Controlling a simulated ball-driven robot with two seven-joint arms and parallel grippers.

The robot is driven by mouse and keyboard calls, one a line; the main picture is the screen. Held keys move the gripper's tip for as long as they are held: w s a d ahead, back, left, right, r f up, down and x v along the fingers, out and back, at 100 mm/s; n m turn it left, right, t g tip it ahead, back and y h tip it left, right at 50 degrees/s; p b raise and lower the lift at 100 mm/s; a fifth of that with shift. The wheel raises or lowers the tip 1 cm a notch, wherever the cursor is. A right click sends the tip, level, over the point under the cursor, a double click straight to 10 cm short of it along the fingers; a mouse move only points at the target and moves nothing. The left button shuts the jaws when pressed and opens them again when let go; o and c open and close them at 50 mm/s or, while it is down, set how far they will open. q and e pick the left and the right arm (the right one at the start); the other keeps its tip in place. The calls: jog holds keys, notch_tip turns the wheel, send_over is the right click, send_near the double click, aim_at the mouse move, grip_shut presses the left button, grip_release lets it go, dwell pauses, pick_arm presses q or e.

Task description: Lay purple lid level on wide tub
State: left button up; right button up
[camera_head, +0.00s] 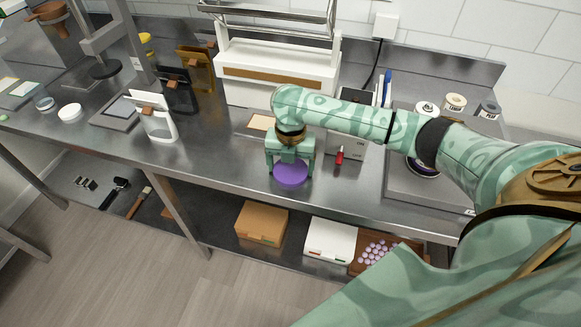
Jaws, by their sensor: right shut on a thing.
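The purple lid (291,174) is a round disc under my right gripper (290,168), near the front edge of the steel counter. My right gripper points down and is shut on the purple lid. The lid looks roughly level, but I cannot tell whether it touches anything below. The wide tub is not clearly seen; it may be hidden under the lid and gripper. My left gripper is out of view.
A white machine (278,72) stands behind the gripper. A white stand (155,120) is at left. Boxes (260,222) sit on the lower shelf.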

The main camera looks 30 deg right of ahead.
aim_at(292, 170)
jog(key=shift+r+p, duration=0.3)
jog(key=shift+r, duration=0.3)
notch_tip(292, 170, up, 3)
jog(key=shift+s+d+r+p, duration=0.1)
jog(key=shift+s+p, duration=0.05)
jog(key=shift+p, duration=0.7)
jog(key=s+d+r+p, duration=0.1)
jog(key=s+r+p, duration=0.1)
jog(key=s+r, duration=0.2)
jog(key=s+d+r+p, duration=0.2)
jog(key=s+r, duration=0.2)
jog(key=s, duration=0.5)
jog(key=shift+s+r+p, duration=0.2)
jog(key=shift+r+p, duration=0.1)
